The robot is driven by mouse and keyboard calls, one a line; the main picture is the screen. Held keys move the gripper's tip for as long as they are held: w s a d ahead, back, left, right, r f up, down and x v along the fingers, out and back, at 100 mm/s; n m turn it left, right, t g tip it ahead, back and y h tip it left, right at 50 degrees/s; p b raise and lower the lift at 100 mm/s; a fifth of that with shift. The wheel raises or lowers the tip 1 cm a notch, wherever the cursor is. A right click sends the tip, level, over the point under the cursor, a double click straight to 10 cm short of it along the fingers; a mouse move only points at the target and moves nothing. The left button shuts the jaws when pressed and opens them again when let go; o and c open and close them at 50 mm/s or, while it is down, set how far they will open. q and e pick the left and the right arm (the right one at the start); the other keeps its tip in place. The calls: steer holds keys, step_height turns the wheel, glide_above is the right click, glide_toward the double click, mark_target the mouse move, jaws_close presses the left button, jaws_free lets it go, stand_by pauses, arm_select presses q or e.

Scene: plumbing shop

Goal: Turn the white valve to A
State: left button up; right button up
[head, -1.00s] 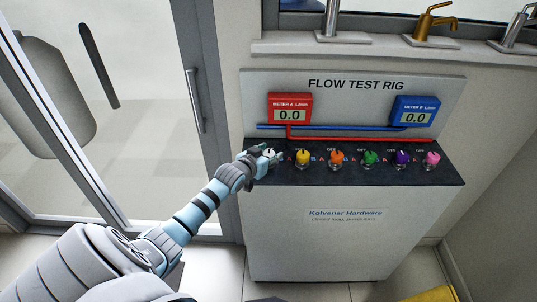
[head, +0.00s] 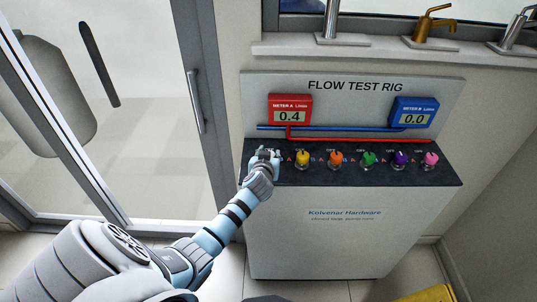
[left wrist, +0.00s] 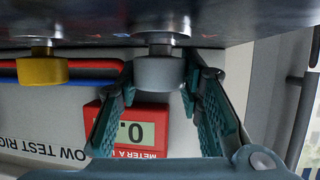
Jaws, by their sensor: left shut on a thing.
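The white valve (left wrist: 159,72) shows between my fingers in the left wrist view, its stem running into the dark panel. My left gripper (head: 265,154) is shut on the white valve at the left end of the row and mostly hides it in the head view. The gripper also shows in the left wrist view (left wrist: 160,85), a finger on each side of the knob. The red meter A (head: 290,109) reads 0.4. The blue meter B (head: 414,112) reads 0.0. My right gripper is not in view.
The yellow valve (head: 302,158) is close to the right of my gripper. Orange (head: 336,158), green (head: 369,158), purple (head: 401,158) and pink (head: 431,159) valves follow along the dark panel (head: 450,178). A glass door (head: 150,120) stands at the left.

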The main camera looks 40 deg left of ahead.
arm_select(q)
steer(key=n+g+y+b, duration=0.1)
steer(key=n+g+b, duration=0.1)
steer(key=b, duration=0.1)
steer(key=n+g+y+b, duration=0.2)
steer(key=b, duration=0.2)
steer(key=n+g+y+b, duration=0.2)
steer(key=n+b, duration=0.1)
steer(key=b, duration=0.1)
steer(key=shift+f, duration=0.3)
steer(key=shift+r+n+g+y+b, duration=0.2)
steer(key=shift+n+g+y+b, duration=0.15)
steer(key=shift+n+b, duration=0.2)
steer(key=o, duration=1.2)
steer(key=shift+c, duration=0.2)
steer(key=shift+r, duration=0.1)
steer(key=v, duration=1.2)
